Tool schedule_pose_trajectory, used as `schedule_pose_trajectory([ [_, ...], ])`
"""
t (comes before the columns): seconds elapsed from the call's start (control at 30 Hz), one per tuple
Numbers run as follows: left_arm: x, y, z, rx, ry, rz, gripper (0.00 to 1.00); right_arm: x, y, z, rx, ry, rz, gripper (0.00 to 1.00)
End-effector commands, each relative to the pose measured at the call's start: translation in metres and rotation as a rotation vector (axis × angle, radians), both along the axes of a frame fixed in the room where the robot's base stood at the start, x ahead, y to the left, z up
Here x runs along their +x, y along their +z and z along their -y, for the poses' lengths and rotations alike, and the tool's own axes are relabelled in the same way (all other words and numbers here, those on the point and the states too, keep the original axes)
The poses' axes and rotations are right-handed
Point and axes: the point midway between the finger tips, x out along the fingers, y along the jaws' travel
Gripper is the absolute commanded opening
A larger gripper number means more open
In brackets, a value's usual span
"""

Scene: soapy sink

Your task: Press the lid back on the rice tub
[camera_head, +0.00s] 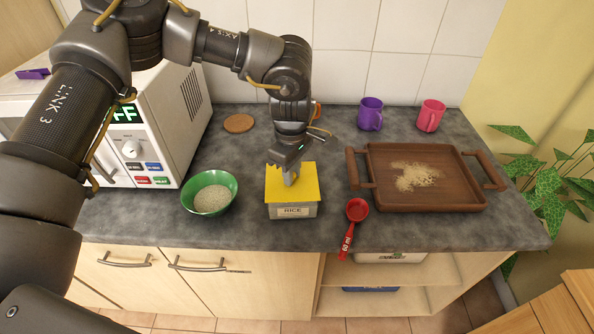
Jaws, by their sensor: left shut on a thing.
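The rice tub (293,211) stands on the counter near its front edge, with a label reading RICE. The yellow lid (306,190) covers the tub's top. I cannot tell whether it sits flush on the rim or slightly above it. My left gripper (290,179) points down at the middle of the lid and is shut on it. The fingers hide the exact spot they grip. My right gripper is not in view.
A green bowl of rice (209,192) stands left of the tub. A red measuring scoop (352,226) lies to its right. A wooden tray (425,203) with spilled rice is further right. A microwave (158,136) stands at left; purple (370,114) and pink (430,116) mugs are behind.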

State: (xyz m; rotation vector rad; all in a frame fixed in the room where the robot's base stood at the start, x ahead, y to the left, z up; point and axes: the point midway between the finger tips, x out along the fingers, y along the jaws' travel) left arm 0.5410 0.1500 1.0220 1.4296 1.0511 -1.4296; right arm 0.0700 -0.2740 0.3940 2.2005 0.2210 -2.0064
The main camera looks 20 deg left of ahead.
Motion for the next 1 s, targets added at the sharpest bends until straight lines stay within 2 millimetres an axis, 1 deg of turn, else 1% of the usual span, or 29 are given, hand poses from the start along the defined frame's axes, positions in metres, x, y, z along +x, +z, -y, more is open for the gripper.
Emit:
schedule_pose_trajectory([
  [0.13,0.0001,0.0002,-0.0001,0.000,0.000,0.000,0.00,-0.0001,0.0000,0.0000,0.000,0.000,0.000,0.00],
  [0.17,0.0001,0.0003,-0.0001,0.000,0.000,0.001,0.24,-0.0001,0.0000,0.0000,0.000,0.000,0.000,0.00],
  [0.3,0.0001,0.0003,0.0000,0.001,0.000,0.000,0.42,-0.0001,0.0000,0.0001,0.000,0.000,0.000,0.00],
  [0.33,0.0001,0.0003,0.0000,0.001,0.000,0.001,0.45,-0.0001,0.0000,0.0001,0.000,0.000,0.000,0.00],
  [0.5,0.0001,0.0003,0.0000,0.001,0.000,0.001,0.45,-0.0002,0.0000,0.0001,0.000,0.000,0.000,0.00],
  [0.53,0.0001,0.0002,0.0000,0.001,0.000,0.000,0.47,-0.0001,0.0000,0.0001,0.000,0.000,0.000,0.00],
  [0.7,0.0001,0.0002,0.0000,0.001,0.000,0.000,0.67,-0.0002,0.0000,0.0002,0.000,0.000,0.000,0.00],
  [1.0,0.0001,0.0010,0.0000,0.001,0.000,0.000,0.67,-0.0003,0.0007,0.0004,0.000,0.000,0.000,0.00],
])
